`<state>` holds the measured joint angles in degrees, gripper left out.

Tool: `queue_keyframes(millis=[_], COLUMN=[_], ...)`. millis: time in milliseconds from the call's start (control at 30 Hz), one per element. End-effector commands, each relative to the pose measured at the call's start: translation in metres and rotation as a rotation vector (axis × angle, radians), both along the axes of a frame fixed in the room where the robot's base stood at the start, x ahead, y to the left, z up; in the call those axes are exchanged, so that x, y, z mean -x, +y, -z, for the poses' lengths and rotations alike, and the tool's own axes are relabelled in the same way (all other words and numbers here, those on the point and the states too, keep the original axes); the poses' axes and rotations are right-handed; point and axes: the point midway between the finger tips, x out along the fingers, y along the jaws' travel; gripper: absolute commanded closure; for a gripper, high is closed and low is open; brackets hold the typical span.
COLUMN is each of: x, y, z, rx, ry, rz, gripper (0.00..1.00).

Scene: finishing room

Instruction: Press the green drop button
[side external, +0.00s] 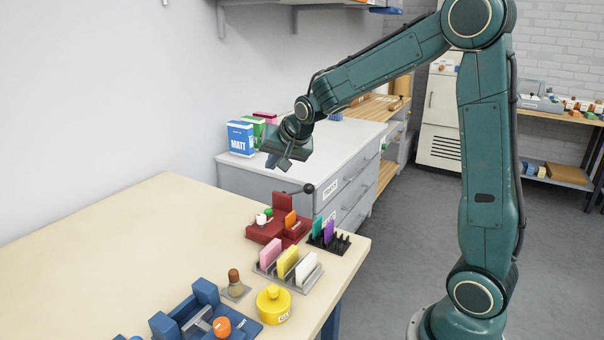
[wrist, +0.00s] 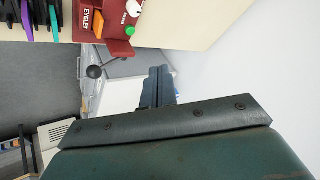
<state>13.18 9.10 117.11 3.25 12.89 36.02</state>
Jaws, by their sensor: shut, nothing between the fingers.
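The green button (side external: 268,212) is a small round knob on the red eyelet press (side external: 265,233). It also shows in the wrist view (wrist: 130,31), below a white knob (wrist: 134,8) on the red press (wrist: 117,47). An orange piece (side external: 290,219) stands in the press, and a lever with a black ball (side external: 308,188) sticks out at its side. My gripper (side external: 283,164) is above and behind the press, clear of it, over the grey cabinet side. Its fingers (wrist: 158,74) are shut and empty, apart from the button.
A rack with pink, yellow and white tags (side external: 287,262) and a black rack with green and purple pieces (side external: 325,238) stand near the press. A brush (side external: 234,283), yellow pot (side external: 273,304) and blue fixture (side external: 206,312) are nearer. The left of the bench is clear.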

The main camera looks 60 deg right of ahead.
Motion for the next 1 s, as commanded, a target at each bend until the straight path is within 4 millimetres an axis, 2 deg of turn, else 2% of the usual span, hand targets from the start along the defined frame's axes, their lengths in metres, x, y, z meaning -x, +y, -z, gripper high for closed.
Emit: queue_keyframes(millis=[300,500,700,1000], x=[-0.046,-0.065,-0.074,-0.076], y=[-0.041,-0.062,-0.073,-0.075], z=[0.042,0.066,0.078,0.081], rx=[-0.056,-0.085,-0.1,-0.103], ry=[-0.065,-0.103,-0.126,-0.131], rz=[0.145,0.218,0.256,0.263], gripper=[1.0,1.0,1.0,1.0])
